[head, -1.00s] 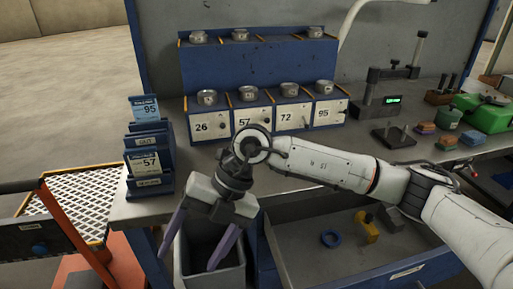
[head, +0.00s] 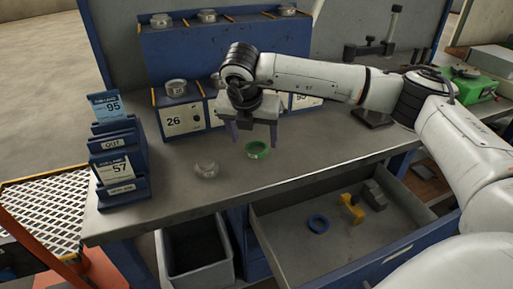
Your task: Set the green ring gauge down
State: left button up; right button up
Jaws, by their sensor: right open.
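I cannot tell whether a finger touches the ring. My left gripper is not in view.
A card holder (head: 120,165) stands at the bench's left end.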

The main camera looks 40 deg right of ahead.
jog(key=x, duration=0.4)
jog(key=shift+d+p, duration=0.15)
jog(key=shift+p, duration=0.15)
jog(key=c, duration=1.2)
jog(key=shift+c, duration=0.5)
jog(key=shift+r, duration=0.1)
